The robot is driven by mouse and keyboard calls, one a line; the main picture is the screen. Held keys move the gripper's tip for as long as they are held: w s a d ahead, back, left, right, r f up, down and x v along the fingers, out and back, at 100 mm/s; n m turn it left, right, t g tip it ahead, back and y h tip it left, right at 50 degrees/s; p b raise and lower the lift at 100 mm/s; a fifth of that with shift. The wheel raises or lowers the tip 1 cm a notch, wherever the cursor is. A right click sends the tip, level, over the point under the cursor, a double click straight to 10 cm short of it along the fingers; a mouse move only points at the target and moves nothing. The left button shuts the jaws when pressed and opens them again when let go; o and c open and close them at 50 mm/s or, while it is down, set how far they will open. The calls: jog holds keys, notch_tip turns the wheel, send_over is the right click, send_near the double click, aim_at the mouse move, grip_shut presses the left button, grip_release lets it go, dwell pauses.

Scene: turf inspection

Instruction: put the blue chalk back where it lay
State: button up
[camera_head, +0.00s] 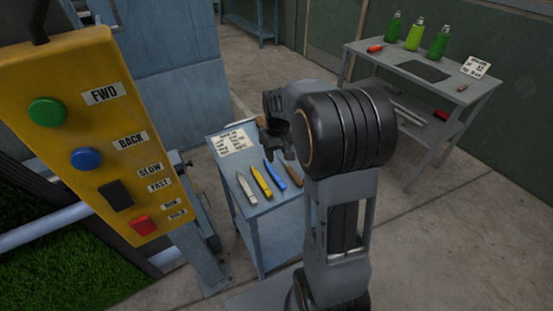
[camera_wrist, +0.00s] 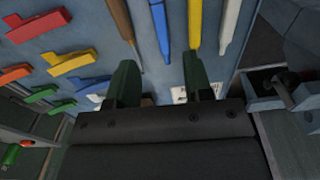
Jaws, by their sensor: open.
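The blue chalk (camera_head: 275,175) lies on the blue-grey table (camera_head: 272,205), between a yellow stick (camera_head: 261,182) and a brown one (camera_head: 293,175). My gripper (camera_head: 275,128) is over the table, near the far ends of the sticks. In the wrist view the blue chalk (camera_wrist: 160,28) lies ahead of the gap between the two fingers of my gripper (camera_wrist: 161,80). The jaws are apart with nothing held between them. How high they are above the table is hard to tell.
A white stick (camera_head: 246,188) and a printed card (camera_head: 232,141) share the table. Several coloured pieces (camera_wrist: 68,61) show at left in the wrist view. A yellow button panel (camera_head: 90,130) stands at left, and a grey table with green bottles (camera_head: 415,35) at back right.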

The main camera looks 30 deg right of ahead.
jog(key=s+a+r+t, duration=0.2)
jog(key=s+a+r, duration=0.2)
jog(key=s, duration=0.4)
jog(key=s+a+r+t, duration=0.2)
jog(key=s+a+r, duration=0.2)
jog(key=s, duration=0.4)
jog(key=shift+a+m, duration=0.3)
jog(key=shift+a, duration=0.25)
jog(key=shift+w, duration=0.1)
